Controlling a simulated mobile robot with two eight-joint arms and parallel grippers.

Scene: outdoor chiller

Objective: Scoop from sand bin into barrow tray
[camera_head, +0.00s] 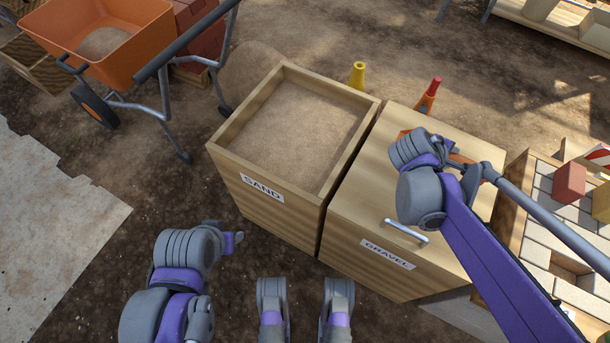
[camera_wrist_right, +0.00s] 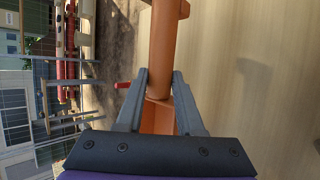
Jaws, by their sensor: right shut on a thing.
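The open sand bin (camera_head: 262,189) stands in the middle of the head view, filled with sand (camera_head: 300,130) nearly to its rim. The orange barrow tray (camera_head: 128,65) is at the upper left, with some sand (camera_head: 104,41) in its bottom. My right gripper (camera_head: 472,168) is over the closed gravel bin, partly hidden by its own arm. In the right wrist view its fingers (camera_wrist_right: 158,88) are shut on the orange scoop (camera_wrist_right: 166,45). Only bits of the scoop (camera_head: 462,158) show in the head view. My left gripper (camera_head: 234,240) is low in front of the sand bin; its fingers cannot be made out.
The gravel bin (camera_head: 375,190), lidded with a metal handle (camera_head: 405,232), stands right beside the sand bin. Bricks sit on a paver stack (camera_head: 545,205) at right. Bare dirt lies between sand bin and barrow.

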